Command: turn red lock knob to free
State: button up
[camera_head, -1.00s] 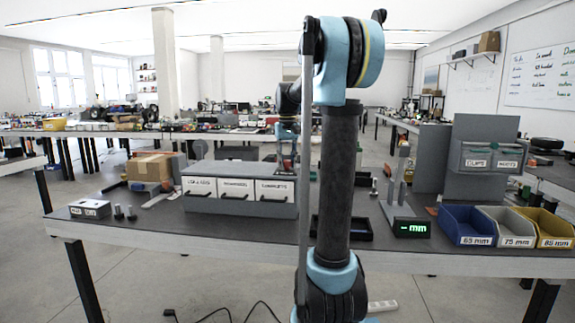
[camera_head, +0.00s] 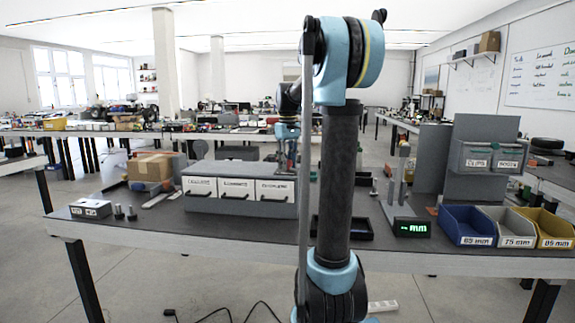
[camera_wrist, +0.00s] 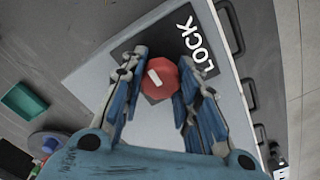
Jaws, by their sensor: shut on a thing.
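The red lock knob (camera_wrist: 171,74) sits on a dark plate on the light grey top of a drawer unit (camera_wrist: 100,72). A short white mark shows on the knob. The white word LOCK (camera_wrist: 197,48) is on the plate, to the upper right of the knob. My gripper (camera_wrist: 161,78) has one finger on each side of the knob and is shut on it. No other word on the plate shows. In the head view the drawer unit (camera_head: 240,208) stands on the workbench; my arm hides the knob there.
Drawer handles (camera_wrist: 246,94) stick out on the right side in the wrist view. In the head view, a cardboard box (camera_head: 150,167) stands left and bins (camera_head: 467,226) stand right on the bench.

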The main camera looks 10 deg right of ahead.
jog(key=o, duration=1.1)
notch_tip(320, 180, up, 12)
dwell(0.4)
jog(key=s+f+m+t, duration=0.2)
jog(key=s+f+m, duration=0.3)
jog(key=s+f, duration=2.9)
jog(key=shift+s+d+f, duration=0.25)
jog(key=shift+s+f, duration=0.15)
